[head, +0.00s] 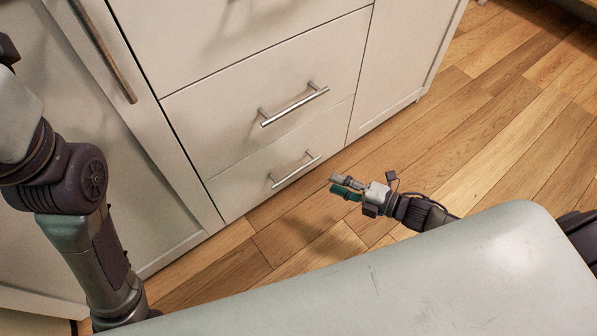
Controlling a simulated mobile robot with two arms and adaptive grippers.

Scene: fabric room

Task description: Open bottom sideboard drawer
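The white sideboard (335,54) fills the upper left of the head view. Its bottom drawer (247,187) is closed, flush with the front, and has a silver bar handle (296,170). My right gripper (338,187) is in front of the bottom drawer, to the right of and a little below its handle in the picture. It points left and is apart from the handle. Its fingers look small, and I cannot tell whether they are open or shut. My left arm stands at the left edge; its gripper is not in view.
Above is a closed middle drawer (215,112) with a silver handle (293,106). A cabinet door (75,120) with a long vertical handle (104,50) is at the left. The wooden floor (510,110) to the right is clear.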

